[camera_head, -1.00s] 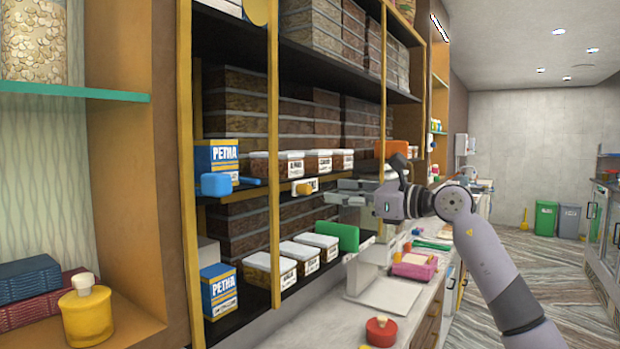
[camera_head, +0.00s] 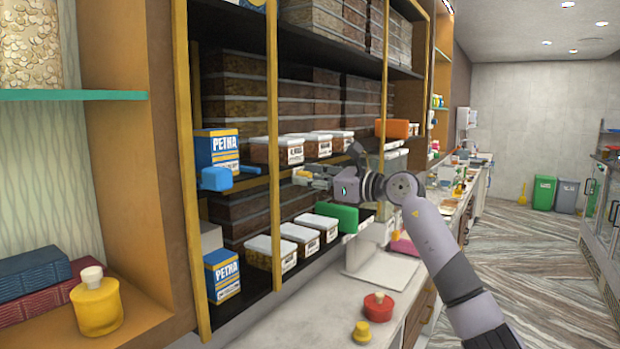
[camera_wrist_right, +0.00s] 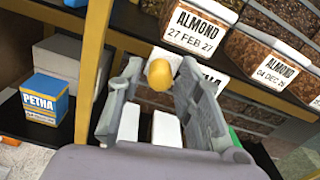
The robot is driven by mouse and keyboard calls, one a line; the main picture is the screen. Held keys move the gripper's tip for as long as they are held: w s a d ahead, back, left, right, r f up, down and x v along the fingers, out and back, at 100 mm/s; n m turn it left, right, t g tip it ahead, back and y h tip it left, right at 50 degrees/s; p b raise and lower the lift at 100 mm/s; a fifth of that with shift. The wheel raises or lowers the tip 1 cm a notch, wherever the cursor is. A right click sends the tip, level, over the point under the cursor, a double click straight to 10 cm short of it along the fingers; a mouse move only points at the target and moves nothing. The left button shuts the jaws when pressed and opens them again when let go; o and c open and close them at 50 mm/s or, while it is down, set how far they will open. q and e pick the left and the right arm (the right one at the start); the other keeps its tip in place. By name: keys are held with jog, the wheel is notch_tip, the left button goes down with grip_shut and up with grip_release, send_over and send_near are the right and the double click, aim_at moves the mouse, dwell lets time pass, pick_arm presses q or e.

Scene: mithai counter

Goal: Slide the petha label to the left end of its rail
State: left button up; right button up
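A small white label (camera_wrist_right: 176,62) with a yellow knob (camera_wrist_right: 159,75) sits on the front edge of the upper shelf; its writing is hidden, so I cannot tell whether it is the petha label. My right gripper (camera_head: 305,175) is at this label, and in the wrist view its open fingers (camera_wrist_right: 158,82) stand either side of the knob with gaps visible. A blue PETHA box (camera_head: 217,152) stands at the left of the upper shelf, and another (camera_head: 222,275) on the lower shelf. My left gripper is out of view.
A blue block (camera_head: 215,179) sits at the shelf edge left of the label. White-lidded tubs (camera_head: 284,152) line the shelf behind. A yellow upright (camera_head: 273,100) stands just left of the gripper. A green block (camera_head: 337,216) is below right, an orange one (camera_head: 397,129) above right.

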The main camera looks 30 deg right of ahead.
grip_shut()
dwell(0.6)
